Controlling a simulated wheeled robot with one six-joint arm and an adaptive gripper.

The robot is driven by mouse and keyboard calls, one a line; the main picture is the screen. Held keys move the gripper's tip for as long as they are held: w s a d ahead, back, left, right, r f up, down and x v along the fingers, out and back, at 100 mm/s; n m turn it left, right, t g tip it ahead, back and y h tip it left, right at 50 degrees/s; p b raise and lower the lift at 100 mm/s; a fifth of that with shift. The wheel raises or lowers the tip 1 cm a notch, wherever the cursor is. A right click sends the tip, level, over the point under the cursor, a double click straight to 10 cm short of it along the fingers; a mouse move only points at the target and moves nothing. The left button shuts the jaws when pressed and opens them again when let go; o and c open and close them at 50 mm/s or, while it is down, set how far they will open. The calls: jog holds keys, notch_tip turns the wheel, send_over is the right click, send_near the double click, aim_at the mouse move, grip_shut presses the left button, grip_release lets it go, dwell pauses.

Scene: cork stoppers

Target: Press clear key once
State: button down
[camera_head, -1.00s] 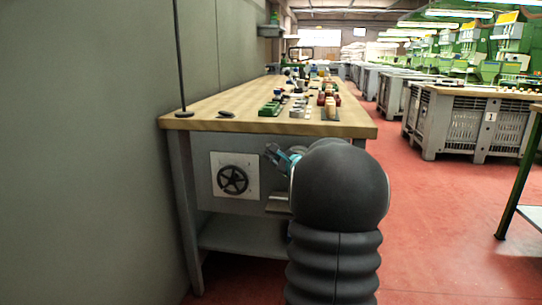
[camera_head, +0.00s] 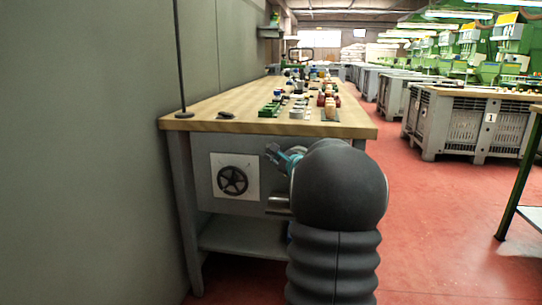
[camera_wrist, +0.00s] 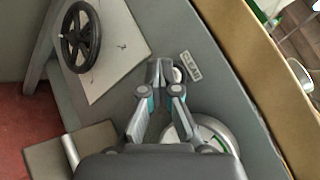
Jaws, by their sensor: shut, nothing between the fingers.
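The CLEAR label (camera_wrist: 191,66) shows in the wrist view on the grey front panel of the workbench. A small round pale key (camera_wrist: 179,75) is beside it, partly hidden by my gripper. My gripper (camera_wrist: 161,68) is shut and empty, its fingertips just left of the key in the picture. I cannot tell whether they touch it or the panel. In the head view my gripper (camera_head: 272,153) shows as teal and grey fingers at the bench front, below the top's edge. The label and key are not discernible there.
A black handwheel (camera_wrist: 80,37) sits on a white plate (camera_wrist: 119,48). A round silver-rimmed disc (camera_wrist: 215,132) is partly behind my gripper. A grey flap with a metal bar (camera_wrist: 70,150) is at lower left. The wooden benchtop (camera_head: 215,104) overhangs the panel.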

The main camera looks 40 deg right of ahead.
dwell(0.6)
jog(key=shift+s+a+b, duration=0.5)
jog(key=shift+a+b, duration=0.1)
jog(key=shift+b, duration=0.1)
jog(key=shift+s+a+b, duration=1.5)
jog(key=shift+s+a, duration=0.1)
jog(key=shift+a, duration=0.3)
